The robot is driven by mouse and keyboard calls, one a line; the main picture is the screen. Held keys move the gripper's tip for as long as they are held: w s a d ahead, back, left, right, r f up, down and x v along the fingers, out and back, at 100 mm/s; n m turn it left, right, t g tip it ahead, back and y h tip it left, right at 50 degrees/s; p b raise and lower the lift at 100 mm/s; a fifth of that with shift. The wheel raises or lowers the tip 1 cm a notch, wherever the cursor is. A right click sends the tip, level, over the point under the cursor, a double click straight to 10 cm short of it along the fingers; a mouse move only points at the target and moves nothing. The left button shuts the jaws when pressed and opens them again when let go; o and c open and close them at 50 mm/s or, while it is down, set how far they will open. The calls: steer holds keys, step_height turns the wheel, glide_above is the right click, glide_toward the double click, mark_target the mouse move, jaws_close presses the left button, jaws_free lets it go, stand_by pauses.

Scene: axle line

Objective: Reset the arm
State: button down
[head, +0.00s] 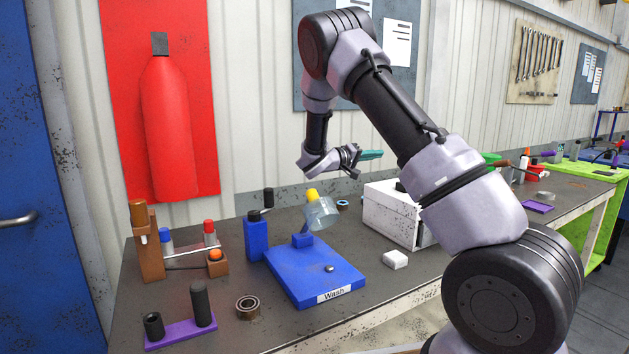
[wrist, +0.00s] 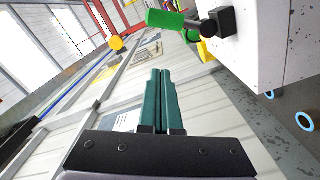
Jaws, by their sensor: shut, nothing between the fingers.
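My arm is raised and bent over the workbench in the head view. My gripper (head: 371,155) is held above the bench, in front of the wall and above the white box. In the wrist view its two green fingers (wrist: 165,100) lie side by side, shut, with nothing between them. The fingers touch nothing that I can see.
A blue wash stand (head: 325,270) with a clear, yellow-topped vessel (head: 320,212) stands on the bench (head: 225,330). A brown stand (head: 148,245), a purple holder (head: 180,335) and a bearing (head: 248,307) are at left.

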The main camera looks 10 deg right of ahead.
steer(key=s+d+r+m+g+y, duration=0.25)
steer(key=s+y, duration=0.25)
steer(key=s, duration=0.5)
steer(key=s+d+r+m+g+y, duration=0.1)
steer(key=s+r+g+y, duration=0.2)
steer(key=s, duration=0.8)
steer(key=s+a+r+t+y, duration=0.3)
steer(key=s+a+y, duration=0.2)
steer(key=s+a, duration=0.2)
steer(key=s+a+r+n+t+y, duration=0.1)
steer(key=s+a+r+t+y, duration=0.2)
steer(key=s+a+y, duration=0.3)
steer(key=s, duration=0.5)
steer(key=shift+a+r, duration=0.15)
steer(key=shift+a, duration=0.25)
